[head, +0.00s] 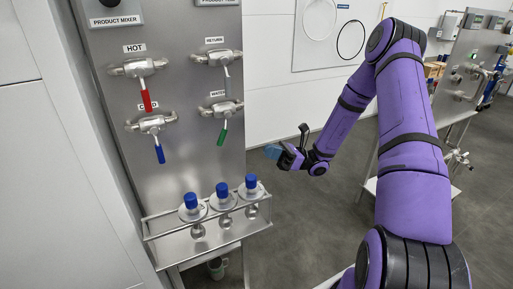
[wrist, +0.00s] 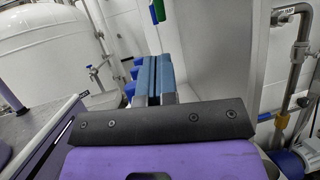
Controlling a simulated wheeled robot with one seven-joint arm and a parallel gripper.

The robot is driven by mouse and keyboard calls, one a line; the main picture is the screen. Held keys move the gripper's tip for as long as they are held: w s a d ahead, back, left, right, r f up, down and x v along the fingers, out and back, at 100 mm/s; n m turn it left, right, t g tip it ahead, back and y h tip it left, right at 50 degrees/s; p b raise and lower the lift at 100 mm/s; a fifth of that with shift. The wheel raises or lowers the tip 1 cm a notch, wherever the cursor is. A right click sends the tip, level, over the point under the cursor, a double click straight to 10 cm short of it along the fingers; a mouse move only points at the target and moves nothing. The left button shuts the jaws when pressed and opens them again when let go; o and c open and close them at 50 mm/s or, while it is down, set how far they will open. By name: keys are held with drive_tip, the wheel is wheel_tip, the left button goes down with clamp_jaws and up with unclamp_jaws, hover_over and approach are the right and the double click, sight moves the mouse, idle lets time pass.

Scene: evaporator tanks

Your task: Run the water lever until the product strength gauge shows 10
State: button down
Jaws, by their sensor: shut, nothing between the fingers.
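The water lever (head: 222,133) has a green handle and sits on the steel panel under a label reading WATER. Its handle hangs down, tilted slightly left at its end. A green handle end (wrist: 157,11) shows at the top of the wrist view, beyond the fingertips. My gripper (head: 272,151) is to the right of the panel, apart from the lever and a little lower. Its blue-padded fingers (wrist: 152,72) are together and empty. The product strength gauge is not readable; the panel's top is cut off in the head view.
Red hot lever (head: 146,100), blue cold lever (head: 159,153) and grey return lever (head: 227,78) share the panel. Blue-capped bottles (head: 222,190) stand on a steel shelf (head: 158,236) below. Open floor (head: 300,230) lies right of the panel. A second panel (head: 468,75) stands far right.

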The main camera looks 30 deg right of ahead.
sight(221, 139)
drive_tip(key=x, duration=1.2)
drive_tip(key=shift+a, duration=0.35)
drive_tip(key=shift+a+r, duration=0.15)
drive_tip(key=shift+a, duration=0.2)
drive_tip(key=shift+a+r, duration=0.15)
drive_tip(key=shift+a, duration=0.5)
drive_tip(key=shift+a+r, duration=0.15)
drive_tip(key=shift+a, duration=0.5)
drive_tip(key=shift+a+r, duration=1.4)
drive_tip(key=shift+a, duration=0.15)
drive_tip(key=shift+a+r, duration=0.1)
drive_tip(key=v, duration=1)
drive_tip(key=shift+d, duration=0.4)
drive_tip(key=c, duration=1.8)
unclamp_jaws()
drive_tip(key=shift+c, duration=0.2)
